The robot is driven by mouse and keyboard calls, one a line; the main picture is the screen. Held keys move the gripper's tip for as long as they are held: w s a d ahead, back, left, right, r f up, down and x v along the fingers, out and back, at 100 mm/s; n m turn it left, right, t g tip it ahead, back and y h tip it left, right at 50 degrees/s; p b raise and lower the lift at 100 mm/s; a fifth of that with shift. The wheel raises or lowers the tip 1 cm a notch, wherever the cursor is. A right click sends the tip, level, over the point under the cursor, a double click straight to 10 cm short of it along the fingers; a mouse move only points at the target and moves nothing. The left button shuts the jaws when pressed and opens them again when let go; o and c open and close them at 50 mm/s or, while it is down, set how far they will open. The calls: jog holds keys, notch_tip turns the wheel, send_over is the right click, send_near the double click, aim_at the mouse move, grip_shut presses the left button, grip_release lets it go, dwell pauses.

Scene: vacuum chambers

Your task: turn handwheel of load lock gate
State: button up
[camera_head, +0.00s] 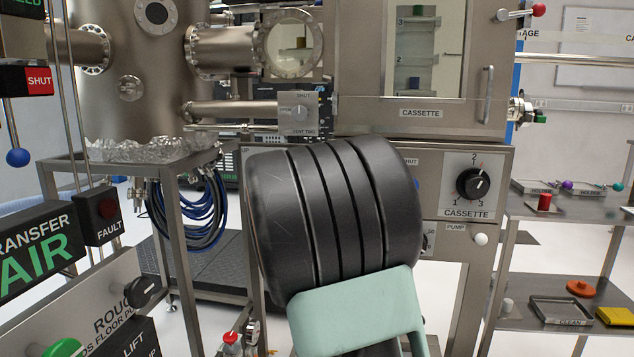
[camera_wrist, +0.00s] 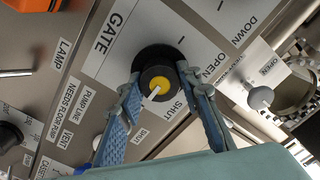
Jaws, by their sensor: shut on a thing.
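In the wrist view the gate handwheel (camera_wrist: 157,60) is a round black knob with a yellow hub and a white pointer. It sits on a panel lettered GATE, with OPEN and SHUT labels beside it. The pointer slants toward the lower left of the picture. My gripper (camera_wrist: 158,78) has its two blue-padded fingers on opposite sides of the handwheel, shut on its rim. In the head view my dark arm link covers the handwheel and the fingers.
A pale round knob (camera_wrist: 260,97) is close right of the handwheel in the wrist view. In the head view a black CASSETTE selector (camera_head: 473,183) and white PUMP knob (camera_head: 481,239) are right of my arm. A foil-topped stand (camera_head: 150,150) is at left.

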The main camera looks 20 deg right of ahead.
jog(key=o, duration=1.2)
jog(key=shift+c, duration=0.2)
jog(key=v, duration=1.2)
